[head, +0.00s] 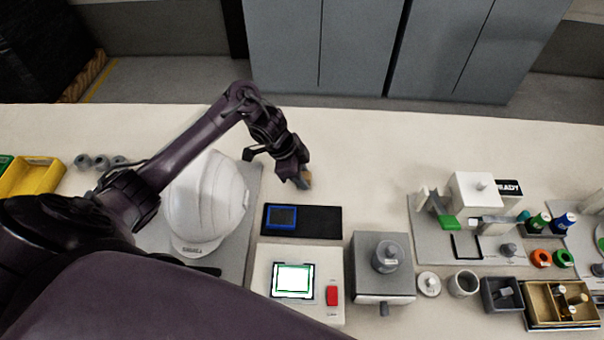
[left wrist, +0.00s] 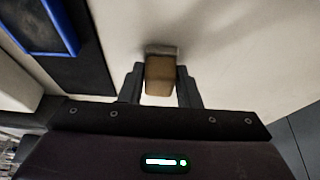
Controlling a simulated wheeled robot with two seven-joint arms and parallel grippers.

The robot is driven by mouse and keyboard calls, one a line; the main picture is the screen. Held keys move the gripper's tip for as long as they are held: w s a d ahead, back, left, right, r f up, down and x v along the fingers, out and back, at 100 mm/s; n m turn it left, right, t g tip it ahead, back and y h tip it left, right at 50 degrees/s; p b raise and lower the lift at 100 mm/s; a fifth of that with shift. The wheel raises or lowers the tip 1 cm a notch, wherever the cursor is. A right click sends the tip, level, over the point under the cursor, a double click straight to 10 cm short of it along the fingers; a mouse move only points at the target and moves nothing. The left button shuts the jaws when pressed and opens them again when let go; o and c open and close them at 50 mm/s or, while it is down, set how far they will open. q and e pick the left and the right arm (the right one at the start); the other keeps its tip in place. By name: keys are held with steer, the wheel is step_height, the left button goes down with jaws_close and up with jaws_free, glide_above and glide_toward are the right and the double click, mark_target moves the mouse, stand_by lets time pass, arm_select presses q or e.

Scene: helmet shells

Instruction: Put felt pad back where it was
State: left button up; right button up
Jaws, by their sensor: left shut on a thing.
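The felt pad, a small tan-brown block with a greyish face, (left wrist: 160,75) is between the fingers of my left gripper (left wrist: 160,86) in the left wrist view. My left gripper (head: 302,180) is shut on it. In the head view the felt pad (head: 306,179) shows small at the fingertips, over bare table behind the black mat (head: 325,221). Whether it touches the table is not clear. A blue-rimmed tray (head: 281,217) lies on the left part of the mat. My right gripper is not in view.
A white helmet shell (head: 207,203) stands left of the mat, partly behind my arm. In front are a white box with a lit screen (head: 262,300) and a grey block (head: 381,278). Fixtures and spools crowd the right. The table (head: 370,150) behind the mat is clear.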

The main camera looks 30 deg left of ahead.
arm_select(q)
steer(key=o, duration=0.9)
steer(key=p+v, duration=0.2)
steer(key=v, duration=1)
steer(key=shift+d+r, duration=0.1)
steer(key=shift+r, duration=0.1)
